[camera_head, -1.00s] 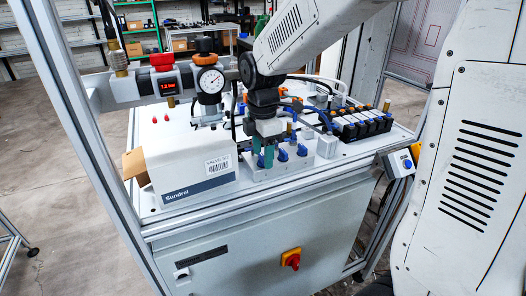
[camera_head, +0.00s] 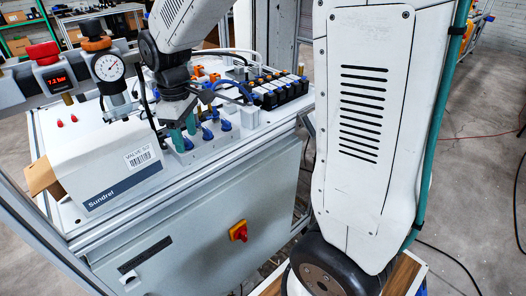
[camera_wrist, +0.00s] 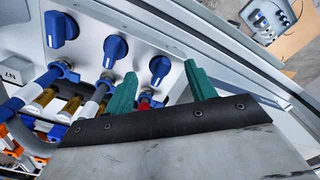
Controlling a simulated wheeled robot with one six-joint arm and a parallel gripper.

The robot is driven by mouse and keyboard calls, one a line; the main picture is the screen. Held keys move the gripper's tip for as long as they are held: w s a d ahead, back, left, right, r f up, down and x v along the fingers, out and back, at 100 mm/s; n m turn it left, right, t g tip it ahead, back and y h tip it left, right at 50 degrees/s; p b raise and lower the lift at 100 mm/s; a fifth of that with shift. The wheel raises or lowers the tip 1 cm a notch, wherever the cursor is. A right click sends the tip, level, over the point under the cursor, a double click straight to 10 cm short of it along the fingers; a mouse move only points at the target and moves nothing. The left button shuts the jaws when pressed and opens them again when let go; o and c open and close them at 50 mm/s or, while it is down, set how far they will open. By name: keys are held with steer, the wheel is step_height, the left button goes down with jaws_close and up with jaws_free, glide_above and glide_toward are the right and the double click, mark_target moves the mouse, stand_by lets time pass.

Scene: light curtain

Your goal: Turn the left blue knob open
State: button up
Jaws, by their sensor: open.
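A row of blue knobs stands on a grey block on the bench. In the head view, the left blue knob (camera_head: 188,144) is partly hidden by my gripper (camera_head: 183,132). The middle knob (camera_head: 207,133) and right knob (camera_head: 225,125) show beside it. In the wrist view, a blue knob (camera_wrist: 160,70) with a white mark appears between the two green fingers of my gripper (camera_wrist: 160,88). The fingers are apart with nothing held. Two more knobs lie to its left in that view. Whether the fingers touch the knob cannot be told.
A white Sundrel box (camera_head: 105,165) stands left of the knobs. A pressure gauge (camera_head: 108,67) and a red-lit display (camera_head: 56,77) are behind it. Black valves (camera_head: 280,90) and blue tubes sit to the right. A red switch (camera_head: 239,231) is on the cabinet front below.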

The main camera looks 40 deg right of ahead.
mark_target(186, 139)
steer(key=m, duration=0.6)
steer(key=shift+r+m, duration=0.15)
steer(key=shift+m, duration=0.75)
step_height(186, 139, up, 7)
steer(key=s+d+t, duration=0.1)
steer(key=s+d, duration=0.2)
steer(key=s, duration=2.2)
